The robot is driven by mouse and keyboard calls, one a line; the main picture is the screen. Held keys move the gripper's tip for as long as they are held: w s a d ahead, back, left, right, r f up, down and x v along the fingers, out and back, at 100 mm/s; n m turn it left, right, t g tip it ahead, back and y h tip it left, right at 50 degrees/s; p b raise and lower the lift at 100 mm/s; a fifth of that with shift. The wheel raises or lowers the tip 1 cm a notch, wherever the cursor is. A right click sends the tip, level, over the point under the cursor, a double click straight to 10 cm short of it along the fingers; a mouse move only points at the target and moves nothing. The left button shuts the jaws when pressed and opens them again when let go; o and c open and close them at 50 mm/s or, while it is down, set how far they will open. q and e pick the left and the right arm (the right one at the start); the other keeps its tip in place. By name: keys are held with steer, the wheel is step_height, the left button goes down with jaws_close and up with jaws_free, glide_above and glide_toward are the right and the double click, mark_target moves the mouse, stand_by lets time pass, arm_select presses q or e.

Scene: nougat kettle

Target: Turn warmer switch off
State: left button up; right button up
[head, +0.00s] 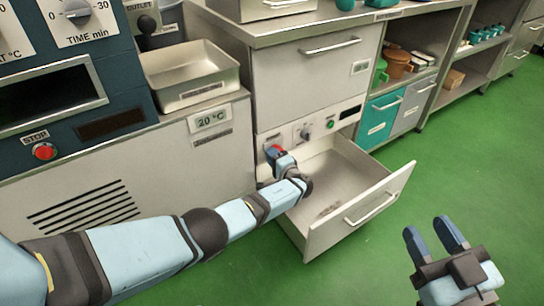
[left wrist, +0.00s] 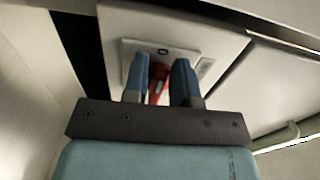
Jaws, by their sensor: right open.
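The drawer unit's front panel has a red switch (head: 273,151) at its left, which I take to be the warmer switch. It also shows in the left wrist view (left wrist: 158,76), between the two blue fingers. My left gripper (head: 276,158) is at the panel, its fingertips around the red switch and partly hiding it. Its fingers stand apart in the left wrist view (left wrist: 160,74); I cannot tell whether they touch the switch. My right gripper (head: 433,236) is open and empty over the green floor at the lower right.
A grey knob (head: 305,133) and a green button (head: 330,124) sit right of the red switch. Below, a drawer (head: 345,210) is pulled out, under my left forearm. A metal tray (head: 190,75) stands on the left counter. The green floor at right is clear.

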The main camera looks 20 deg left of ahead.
arm_select(q)
steer(key=shift+o, duration=0.9)
steer(key=p+v, duration=0.2)
steer(key=v, duration=0.5)
steer(key=shift+s+d+p, duration=0.2)
steer(key=shift+d+p, duration=0.05)
steer(key=shift+p, duration=0.05)
arm_select(e)
steer(key=shift+s+a+f+m+g+h, duration=0.3)
steer(key=shift+s+a+m+g+h, duration=0.15)
steer(key=shift+m, duration=0.55)
steer(key=shift+d, duration=0.1)
